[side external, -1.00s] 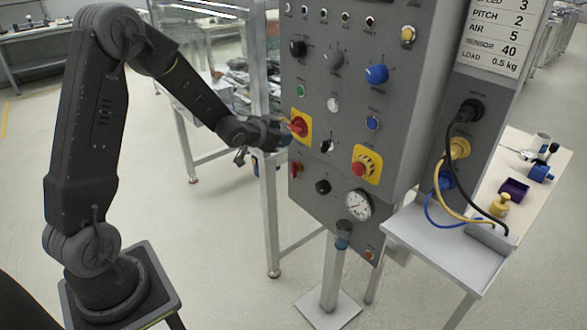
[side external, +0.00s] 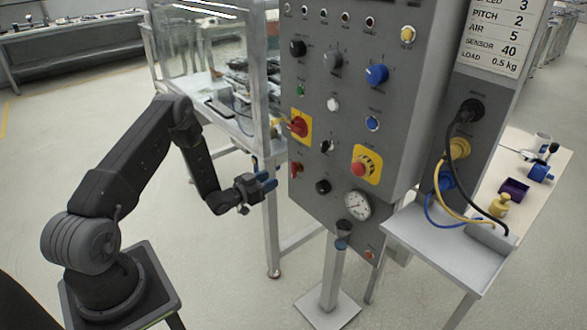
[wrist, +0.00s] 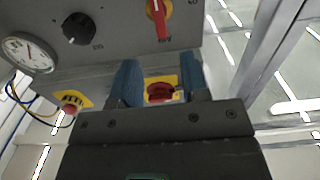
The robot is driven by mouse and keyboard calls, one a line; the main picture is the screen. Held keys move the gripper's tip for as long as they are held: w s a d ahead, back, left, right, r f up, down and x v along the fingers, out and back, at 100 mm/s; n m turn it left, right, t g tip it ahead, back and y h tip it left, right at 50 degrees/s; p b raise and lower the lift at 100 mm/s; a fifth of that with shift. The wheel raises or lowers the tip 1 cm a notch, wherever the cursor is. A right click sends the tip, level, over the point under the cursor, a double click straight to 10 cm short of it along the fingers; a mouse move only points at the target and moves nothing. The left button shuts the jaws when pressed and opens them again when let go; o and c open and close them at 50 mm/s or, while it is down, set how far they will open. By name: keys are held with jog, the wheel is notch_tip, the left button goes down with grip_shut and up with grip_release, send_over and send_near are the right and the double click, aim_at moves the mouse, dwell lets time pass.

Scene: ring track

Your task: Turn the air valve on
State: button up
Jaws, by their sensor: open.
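The small red lever (side external: 296,170), which looks like the air valve, is low on the left edge of the grey panel (side external: 325,85). In the wrist view the red lever (wrist: 161,20) is at the top edge, its arm pointing down the picture on a round yellow-edged mount. My gripper (side external: 271,181) is left of the panel, slightly below the lever and apart from it. Its blue fingers are spread and empty in the wrist view (wrist: 158,68), with the lever beyond the tips. The lever's label is too small to read.
A red rotary switch (side external: 299,126) on a yellow plate is above the lever. A black knob (side external: 323,186), a gauge (side external: 357,204) and a red emergency button (side external: 361,169) are to the right. A metal frame post (side external: 271,225) stands close to my gripper.

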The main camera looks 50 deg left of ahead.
aim_at(292, 169)
jog(key=w, duration=1.1)
jog(key=shift+s, duration=0.1)
jog(key=c, duration=0.7)
jog(key=shift+c, duration=0.2)
